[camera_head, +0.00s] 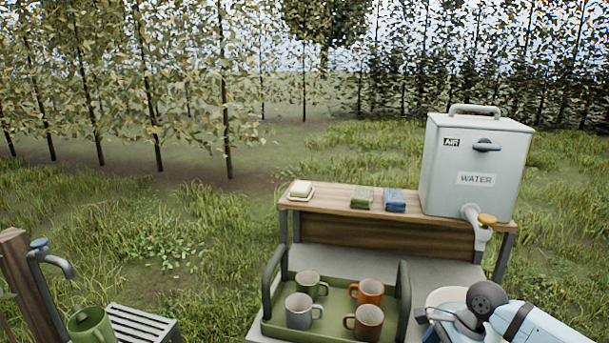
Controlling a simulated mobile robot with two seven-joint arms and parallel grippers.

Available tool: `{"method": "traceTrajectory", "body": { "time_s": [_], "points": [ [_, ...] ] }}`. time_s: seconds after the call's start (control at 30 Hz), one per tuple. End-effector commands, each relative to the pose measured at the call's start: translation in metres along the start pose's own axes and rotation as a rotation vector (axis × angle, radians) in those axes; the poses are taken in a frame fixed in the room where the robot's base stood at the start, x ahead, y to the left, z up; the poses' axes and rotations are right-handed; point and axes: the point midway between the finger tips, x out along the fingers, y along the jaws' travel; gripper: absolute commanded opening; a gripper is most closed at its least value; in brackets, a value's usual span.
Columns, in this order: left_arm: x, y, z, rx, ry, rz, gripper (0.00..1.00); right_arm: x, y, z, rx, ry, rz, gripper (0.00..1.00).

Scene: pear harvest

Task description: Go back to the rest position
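My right arm reaches in from the lower right corner. Its gripper (428,318) is partly in view beside the right handle of the tray, over a white round basin (440,297). The arm and the picture's bottom edge hide much of it, and I cannot tell whether its fingers are open or shut. No held object shows. My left arm and gripper are not in view.
A green tray (272,325) with tall handles holds several mugs, including a grey mug (299,312). Behind it, a wooden shelf (330,199) carries soap (300,188), folded cloths (394,200) and a water tank (470,165). A green can (92,326) stands under a tap (52,258).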

Motion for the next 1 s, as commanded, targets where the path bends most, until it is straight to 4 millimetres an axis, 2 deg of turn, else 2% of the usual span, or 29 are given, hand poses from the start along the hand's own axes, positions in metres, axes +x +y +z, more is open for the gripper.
{"method": "traceTrajectory", "body": {
  "time_s": [0.03, 0.1, 0.2, 0.3, 0.4, 0.47, 0.57, 0.67, 0.73, 0.77, 0.8, 0.9, 1.0],
  "points": [
    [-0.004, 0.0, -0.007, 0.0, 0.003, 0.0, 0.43, 0.013, 0.011, 0.026, 0.04, -0.114, 0.014, 0.97],
    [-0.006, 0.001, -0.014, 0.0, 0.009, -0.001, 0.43, 0.029, 0.025, 0.063, 0.124, -0.297, 0.031, 0.97],
    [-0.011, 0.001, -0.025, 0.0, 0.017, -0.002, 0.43, 0.04, 0.049, 0.122, 0.321, -0.614, 0.081, 0.97],
    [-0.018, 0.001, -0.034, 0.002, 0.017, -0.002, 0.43, 0.034, 0.066, 0.171, 0.6, -0.943, 0.163, 0.97],
    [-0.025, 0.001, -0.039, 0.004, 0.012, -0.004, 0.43, 0.02, 0.076, 0.196, 0.936, -1.244, 0.27, 0.97],
    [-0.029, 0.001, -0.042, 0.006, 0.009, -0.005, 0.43, 0.013, 0.079, 0.2, 1.161, -1.406, 0.343, 0.97],
    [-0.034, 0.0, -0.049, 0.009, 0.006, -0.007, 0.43, 0.009, 0.085, 0.188, 1.568, -1.642, 0.481, 0.97],
    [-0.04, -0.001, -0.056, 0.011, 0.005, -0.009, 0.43, 0.018, 0.099, 0.16, 2.012, -1.826, 0.631, 0.97],
    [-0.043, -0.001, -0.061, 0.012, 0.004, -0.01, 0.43, 0.033, 0.117, 0.136, 2.336, -1.918, 0.741, 0.97],
    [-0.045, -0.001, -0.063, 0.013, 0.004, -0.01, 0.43, 0.041, 0.127, 0.126, -2.318, 1.823, -0.737, 0.97],
    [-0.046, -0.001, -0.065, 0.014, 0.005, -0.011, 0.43, 0.051, 0.141, 0.115, -2.232, 1.661, -0.714, 0.97],
    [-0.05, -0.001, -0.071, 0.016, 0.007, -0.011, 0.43, 0.077, 0.18, 0.091, -2.037, 1.332, -0.655, 0.97],
    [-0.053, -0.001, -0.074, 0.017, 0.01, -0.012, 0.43, 0.096, 0.213, 0.08, -1.891, 1.116, -0.611, 0.97]
  ]
}}
